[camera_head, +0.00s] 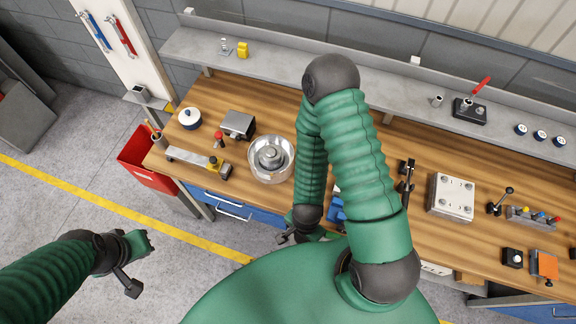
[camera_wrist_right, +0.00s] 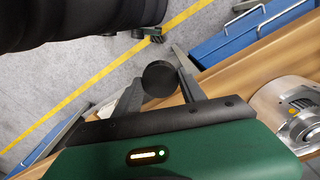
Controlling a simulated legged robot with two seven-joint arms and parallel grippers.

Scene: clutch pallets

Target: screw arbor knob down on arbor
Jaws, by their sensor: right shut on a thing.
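The arbor knob (camera_wrist_right: 160,80), a dark round knob, sits between the two fingers of my right gripper (camera_wrist_right: 158,68) in the right wrist view. The fingers are shut on it. In the head view my right gripper's fingers and the knob are mostly hidden under my arm, near the bench's front edge. The arbor appears to be the metal centre part (camera_head: 270,156) inside a round silver bowl (camera_head: 284,172). It also shows at the right of the wrist view (camera_wrist_right: 304,128), apart from the knob. My left gripper (camera_head: 142,242) is over the floor at left; its finger opening is unclear.
On the wooden bench (camera_head: 255,108) stand a grey metal block (camera_head: 237,124), a white-and-blue round pot (camera_head: 190,118), a red-topped piece (camera_head: 218,138) and a flat bar (camera_head: 187,157). A red bin (camera_head: 147,170) is at the bench's left. A grey shelf (camera_head: 290,70) runs behind.

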